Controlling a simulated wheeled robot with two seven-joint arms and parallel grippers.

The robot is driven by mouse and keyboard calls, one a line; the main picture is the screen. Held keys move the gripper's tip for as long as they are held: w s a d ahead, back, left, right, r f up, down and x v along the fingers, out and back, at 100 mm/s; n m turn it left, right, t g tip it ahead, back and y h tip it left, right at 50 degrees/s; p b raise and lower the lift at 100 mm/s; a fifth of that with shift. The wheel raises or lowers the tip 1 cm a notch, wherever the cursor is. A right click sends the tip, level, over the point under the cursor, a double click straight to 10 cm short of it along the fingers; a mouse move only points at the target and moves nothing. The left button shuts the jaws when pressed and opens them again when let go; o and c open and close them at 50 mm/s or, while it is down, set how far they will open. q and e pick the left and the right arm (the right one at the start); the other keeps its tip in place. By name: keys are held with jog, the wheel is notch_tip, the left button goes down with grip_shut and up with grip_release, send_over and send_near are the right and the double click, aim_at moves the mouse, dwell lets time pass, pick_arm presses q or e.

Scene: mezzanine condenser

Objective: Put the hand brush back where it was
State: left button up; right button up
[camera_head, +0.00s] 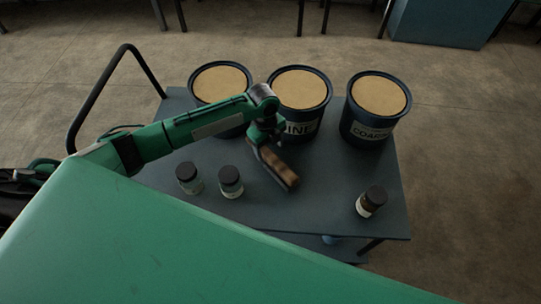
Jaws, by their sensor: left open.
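The hand brush (283,172), brown with a dark edge, is on or just above the dark cart top (310,205), in front of the middle bin. My left gripper (262,143) is open right at the brush's far end. The fingers and the brush overlap in the picture, so I cannot tell whether they touch. The arm hides part of the cart top and the front of the left bin. My right gripper is not in view.
Three dark bins with tan contents stand along the back: left (221,82), middle (299,88), and right (379,95) labelled COARSE. Two capped jars (188,178) (231,182) stand left of the brush. Another jar (371,201) stands at right. Cart top between is clear.

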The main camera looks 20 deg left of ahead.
aim_at(268, 153)
pick_arm(q)
jog(key=r, duration=0.5)
jog(key=shift+w+a+r, duration=0.1)
jog(key=shift+w+a, duration=0.05)
jog(key=shift+a, duration=0.1)
